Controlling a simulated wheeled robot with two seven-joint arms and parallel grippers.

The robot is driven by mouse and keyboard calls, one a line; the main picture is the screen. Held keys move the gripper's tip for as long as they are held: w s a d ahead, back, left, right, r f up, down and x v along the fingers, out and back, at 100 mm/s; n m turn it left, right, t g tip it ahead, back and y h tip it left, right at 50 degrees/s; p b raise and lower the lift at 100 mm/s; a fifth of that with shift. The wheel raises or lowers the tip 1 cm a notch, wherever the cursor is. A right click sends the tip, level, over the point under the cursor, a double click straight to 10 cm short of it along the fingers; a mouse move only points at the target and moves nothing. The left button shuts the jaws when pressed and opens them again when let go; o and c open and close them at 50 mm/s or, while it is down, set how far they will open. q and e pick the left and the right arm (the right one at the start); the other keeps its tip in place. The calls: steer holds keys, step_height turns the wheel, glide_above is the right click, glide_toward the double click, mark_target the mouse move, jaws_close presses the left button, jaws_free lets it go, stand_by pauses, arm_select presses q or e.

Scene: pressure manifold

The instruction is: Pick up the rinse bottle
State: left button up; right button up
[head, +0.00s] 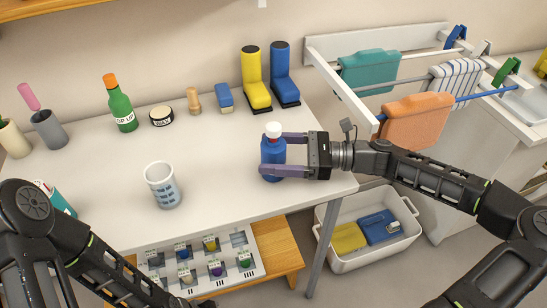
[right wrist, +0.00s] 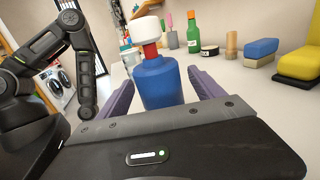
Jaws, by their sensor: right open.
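The rinse bottle (head: 272,155), blue with a white cap and a red neck, stands upright on the white table (head: 225,180). My right gripper (head: 272,155) is open, with one purple finger on the far side of the bottle and one on the near side. In the right wrist view the bottle (right wrist: 158,82) stands between the two fingers (right wrist: 163,90), with gaps seeming to show at its sides. I cannot tell if a finger touches it. My left arm comes in at the lower left; its gripper is out of view.
A clear measuring cup (head: 163,185) stands left of the bottle. A green bottle (head: 120,105), a black tin (head: 161,116), brushes and yellow (head: 256,80) and blue (head: 284,77) boots line the back. A drying rack (head: 345,85) is at right, a white tub (head: 340,250) below.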

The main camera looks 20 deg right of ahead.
steer(key=shift+c, duration=0.5)
steer(key=c, duration=1.5)
